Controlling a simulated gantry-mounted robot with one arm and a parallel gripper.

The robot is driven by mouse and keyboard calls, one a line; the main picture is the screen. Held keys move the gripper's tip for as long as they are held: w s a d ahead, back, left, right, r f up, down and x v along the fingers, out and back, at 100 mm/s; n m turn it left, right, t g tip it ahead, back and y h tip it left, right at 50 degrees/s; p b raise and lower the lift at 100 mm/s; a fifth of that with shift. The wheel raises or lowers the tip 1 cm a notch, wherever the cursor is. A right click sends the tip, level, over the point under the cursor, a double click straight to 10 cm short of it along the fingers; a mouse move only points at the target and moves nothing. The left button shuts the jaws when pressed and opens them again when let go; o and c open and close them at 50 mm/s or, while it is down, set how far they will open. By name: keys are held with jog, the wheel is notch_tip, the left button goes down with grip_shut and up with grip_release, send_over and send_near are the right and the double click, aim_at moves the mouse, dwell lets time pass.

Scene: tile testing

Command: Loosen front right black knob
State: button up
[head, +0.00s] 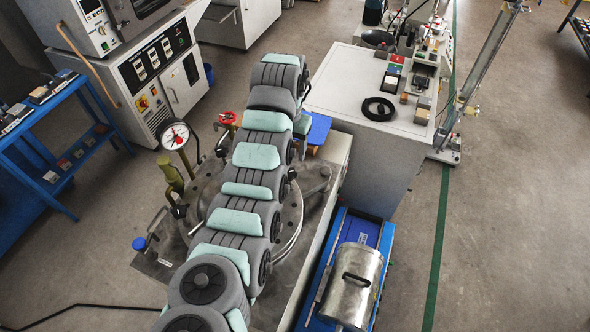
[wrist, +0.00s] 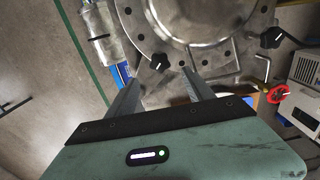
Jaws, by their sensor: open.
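In the wrist view, a black knob (wrist: 160,62) with a white mark sits on the rim of the round metal fixture (wrist: 205,52). My gripper (wrist: 161,77) is open and empty; the knob shows between and slightly beyond its two fingertips. I cannot tell whether the fingers touch it. A second black knob (wrist: 272,38) is farther right on the fixture. In the head view, my arm covers much of the fixture (head: 294,215) and hides my gripper. A dark knob (head: 325,173) shows at the fixture's right side.
A red valve handle (wrist: 278,94) stands right of my gripper in the wrist view. A pressure gauge (head: 175,135) rises left of my arm. A steel canister (head: 352,285) on a blue cart and a pale cabinet (head: 365,155) stand to the right.

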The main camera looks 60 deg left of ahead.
aim_at(290, 172)
notch_tip(290, 172, down, 10)
jog(key=shift+r, duration=0.1)
dwell(0.4)
grip_shut()
dwell(0.6)
